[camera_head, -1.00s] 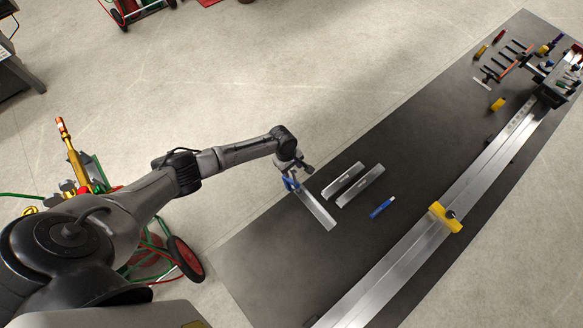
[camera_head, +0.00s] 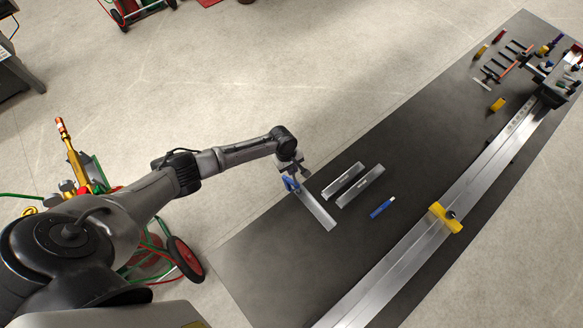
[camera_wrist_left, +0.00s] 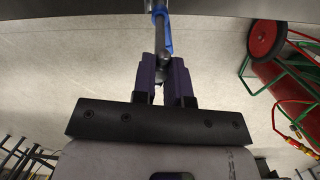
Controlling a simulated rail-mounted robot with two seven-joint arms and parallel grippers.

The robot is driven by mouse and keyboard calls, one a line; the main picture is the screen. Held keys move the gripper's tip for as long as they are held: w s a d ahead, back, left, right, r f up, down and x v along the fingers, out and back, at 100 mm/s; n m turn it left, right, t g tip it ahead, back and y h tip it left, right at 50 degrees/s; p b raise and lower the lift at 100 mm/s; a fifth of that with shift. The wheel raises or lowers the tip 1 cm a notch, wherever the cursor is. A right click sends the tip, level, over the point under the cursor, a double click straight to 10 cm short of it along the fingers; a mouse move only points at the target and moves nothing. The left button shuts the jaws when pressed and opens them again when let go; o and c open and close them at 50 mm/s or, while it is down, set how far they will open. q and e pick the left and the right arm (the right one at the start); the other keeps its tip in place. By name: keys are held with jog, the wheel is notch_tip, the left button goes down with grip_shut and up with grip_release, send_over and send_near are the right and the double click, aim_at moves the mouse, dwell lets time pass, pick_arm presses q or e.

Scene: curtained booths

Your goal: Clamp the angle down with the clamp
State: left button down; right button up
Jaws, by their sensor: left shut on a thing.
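A blue clamp (camera_head: 291,184) is at the upper left end of a light metal angle (camera_head: 318,211), by the near left edge of the dark table. In the left wrist view the blue clamp (camera_wrist_left: 161,32) points up, away from the fingers, with a grey rod end between them. My left gripper (camera_wrist_left: 162,66) is shut on this end. In the head view the gripper (camera_head: 290,174) hangs over the clamp and hides part of it. I cannot tell whether the clamp's jaws press on the angle. My right gripper is not in view.
A long metal rail (camera_head: 400,258) with a yellow block (camera_head: 446,217) runs along the table (camera_head: 270,260). A red-wheeled cart (camera_wrist_left: 266,38) stands beside the table.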

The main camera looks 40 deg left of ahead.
pick_arm(q)
jog(key=m, duration=0.5)
jog(key=shift+m+b, duration=0.4)
jog(key=m, duration=0.4)
jog(key=shift+b, duration=0.3)
jog(key=shift+m, duration=0.3)
jog(key=m+b, duration=0.1)
jog(key=m, duration=0.2)
jog(key=shift+f, duration=0.1)
jog(key=m+b, duration=0.1)
jog(key=m, duration=0.3)
jog(key=shift+a+m, duration=0.1)
jog(key=shift+m, duration=0.3)
jog(key=m+b, duration=0.1)
jog(key=m, duration=0.2)
jog(key=shift+m, duration=0.5)
